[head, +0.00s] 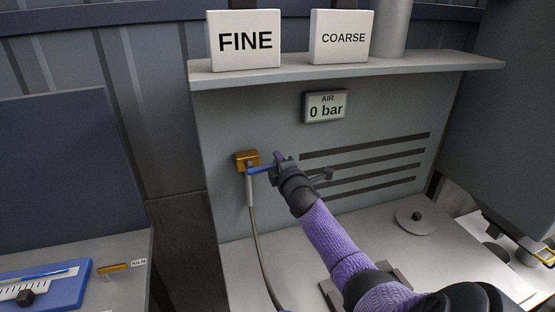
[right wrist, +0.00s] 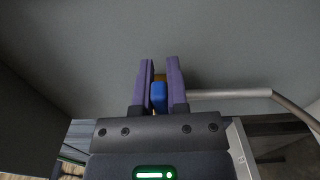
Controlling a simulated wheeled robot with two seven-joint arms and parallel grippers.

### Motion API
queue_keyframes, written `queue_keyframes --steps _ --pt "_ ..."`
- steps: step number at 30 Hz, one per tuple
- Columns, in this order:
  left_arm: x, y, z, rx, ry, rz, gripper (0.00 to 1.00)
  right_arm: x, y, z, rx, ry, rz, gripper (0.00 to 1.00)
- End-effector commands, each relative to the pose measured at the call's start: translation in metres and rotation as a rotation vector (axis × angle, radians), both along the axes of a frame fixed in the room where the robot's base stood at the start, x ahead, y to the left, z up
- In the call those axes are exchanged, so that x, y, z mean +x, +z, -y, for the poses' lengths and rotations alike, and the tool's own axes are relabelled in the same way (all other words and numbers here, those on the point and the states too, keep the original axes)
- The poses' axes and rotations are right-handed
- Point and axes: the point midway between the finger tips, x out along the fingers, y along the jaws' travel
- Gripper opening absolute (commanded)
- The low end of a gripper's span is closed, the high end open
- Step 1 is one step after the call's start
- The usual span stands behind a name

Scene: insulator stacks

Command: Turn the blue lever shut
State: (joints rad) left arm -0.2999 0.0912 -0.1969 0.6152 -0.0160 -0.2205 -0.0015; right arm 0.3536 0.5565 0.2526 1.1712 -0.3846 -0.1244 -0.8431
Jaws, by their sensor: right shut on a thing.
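The blue lever (head: 261,169) sits on a brass valve block (head: 246,158) on the grey back panel. In the head view it points to the right from the valve, roughly level and across the hose line. My right gripper (head: 277,164) is shut on the lever's outer end. In the right wrist view the blue lever (right wrist: 159,96) lies between the two purple fingers (right wrist: 159,84), with a bit of brass behind it. The gauge (head: 325,107) reads AIR 0 bar. My left gripper is not in view.
A grey hose (head: 254,230) hangs down from the valve. Dark slots (head: 365,160) cross the panel to the right. FINE (head: 245,40) and COARSE (head: 341,37) signs stand on the shelf above. A blue tray (head: 72,284) lies on the left bench.

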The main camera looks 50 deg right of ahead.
Motion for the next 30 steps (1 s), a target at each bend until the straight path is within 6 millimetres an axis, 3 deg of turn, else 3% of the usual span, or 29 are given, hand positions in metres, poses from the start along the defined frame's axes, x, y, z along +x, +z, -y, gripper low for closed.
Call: queue_keyframes --steps 23,24,28,30 --pt "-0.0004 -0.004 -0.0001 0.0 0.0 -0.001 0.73 -0.0003 -0.0086 -0.0004 0.08 0.0 0.039 0.0" --pt "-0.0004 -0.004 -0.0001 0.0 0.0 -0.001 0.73 -0.0003 -0.0086 -0.0004 0.08 0.0 0.039 0.24" --pt "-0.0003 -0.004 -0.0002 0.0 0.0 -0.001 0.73 -0.0002 -0.008 -0.0003 0.079 0.0 0.04 0.51" --pt "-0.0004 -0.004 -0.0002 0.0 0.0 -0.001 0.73 -0.0001 -0.0076 -0.0001 0.079 0.0 0.04 0.53"
